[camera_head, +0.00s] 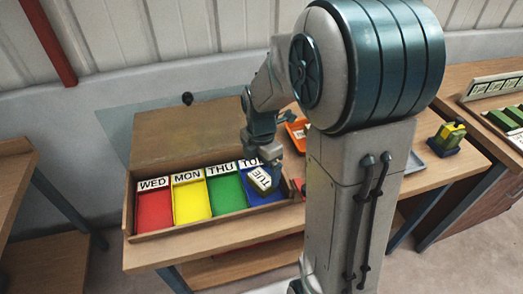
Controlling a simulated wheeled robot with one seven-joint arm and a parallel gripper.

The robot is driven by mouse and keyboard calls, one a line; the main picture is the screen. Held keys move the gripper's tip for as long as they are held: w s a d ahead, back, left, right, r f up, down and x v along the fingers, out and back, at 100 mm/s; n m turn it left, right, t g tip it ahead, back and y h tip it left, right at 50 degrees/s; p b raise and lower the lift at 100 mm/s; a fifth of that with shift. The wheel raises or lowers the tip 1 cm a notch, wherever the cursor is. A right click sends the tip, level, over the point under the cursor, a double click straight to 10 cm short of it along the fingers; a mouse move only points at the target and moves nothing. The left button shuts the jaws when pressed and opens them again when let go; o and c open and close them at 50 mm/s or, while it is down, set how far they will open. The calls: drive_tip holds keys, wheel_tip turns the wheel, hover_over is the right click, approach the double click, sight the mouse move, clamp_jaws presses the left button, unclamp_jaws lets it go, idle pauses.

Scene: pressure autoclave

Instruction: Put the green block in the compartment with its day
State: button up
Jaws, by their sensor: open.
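A wooden tray (131,212) on the table has compartments in a row: red marked WED (154,210), yellow marked MON (191,203), green marked THU (228,194), and blue (258,198) whose label is partly hidden but starts with TU. A block with a white top reading TUE (262,179) is at the blue compartment, turned at an angle; its sides are dark, and I cannot tell whether it rests on the floor of it. My gripper (268,160) is open just above and behind the block; its fingertips are partly hidden.
An orange tray (298,133) lies behind my arm. A green and yellow object (448,136) stands on the table to the right. A bench with a labelled rack (494,87) and green pieces (502,119) is at far right. My arm hides the table's middle.

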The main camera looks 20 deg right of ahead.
sight(261, 178)
wheel_tip(261, 178, up, 6)
drive_tip(key=s+r+m+t, duration=0.3)
drive_tip(key=s+m, duration=1.1)
drive_tip(key=m, duration=0.8)
drive_tip(key=shift+s+r+m, duration=0.15)
drive_tip(key=shift+r+m, duration=0.15)
drive_tip(key=shift+r, duration=0.2)
